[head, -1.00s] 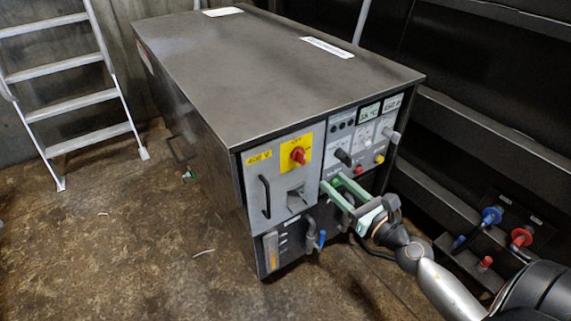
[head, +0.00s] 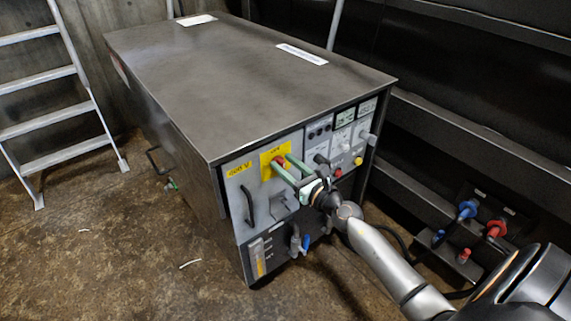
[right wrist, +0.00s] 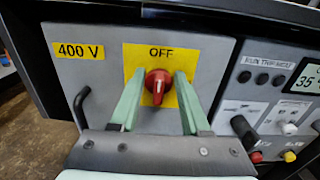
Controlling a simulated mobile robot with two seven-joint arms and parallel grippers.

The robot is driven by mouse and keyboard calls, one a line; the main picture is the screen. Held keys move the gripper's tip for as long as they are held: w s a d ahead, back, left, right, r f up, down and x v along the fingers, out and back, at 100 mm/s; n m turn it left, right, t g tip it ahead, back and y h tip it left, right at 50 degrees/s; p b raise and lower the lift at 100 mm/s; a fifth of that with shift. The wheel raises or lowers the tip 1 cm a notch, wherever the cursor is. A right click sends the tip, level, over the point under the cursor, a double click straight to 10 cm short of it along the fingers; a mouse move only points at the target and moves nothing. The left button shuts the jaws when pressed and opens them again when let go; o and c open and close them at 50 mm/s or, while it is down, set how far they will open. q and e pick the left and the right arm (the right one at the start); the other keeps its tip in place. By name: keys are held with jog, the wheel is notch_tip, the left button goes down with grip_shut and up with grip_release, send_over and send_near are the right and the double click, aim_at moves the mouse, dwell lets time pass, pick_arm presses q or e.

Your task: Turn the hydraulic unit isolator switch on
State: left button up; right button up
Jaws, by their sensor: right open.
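The isolator switch is a red rotary knob (right wrist: 158,86) on a yellow plate (right wrist: 190,53) marked OFF at the top. Its white pointer mark runs roughly up and down. In the head view the knob (head: 279,161) is partly covered by my right gripper (head: 289,165). In the right wrist view my right gripper (right wrist: 157,88) is open, with one green finger on each side of the knob. I cannot tell whether the fingers touch it. The grey panel (right wrist: 90,73) carries a yellow 400 V label (right wrist: 79,50). My left gripper is not in view.
A black handle (head: 249,205) stands out left of the switch. Right of it are buttons, a black lever and a display (right wrist: 308,77). Pipes with a blue valve handle (head: 305,244) sit below. A ladder (head: 55,100) stands at left. The floor in front is mostly clear.

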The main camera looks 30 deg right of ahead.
jog(key=shift+c, duration=0.3)
grip_shut()
dwell(0.4)
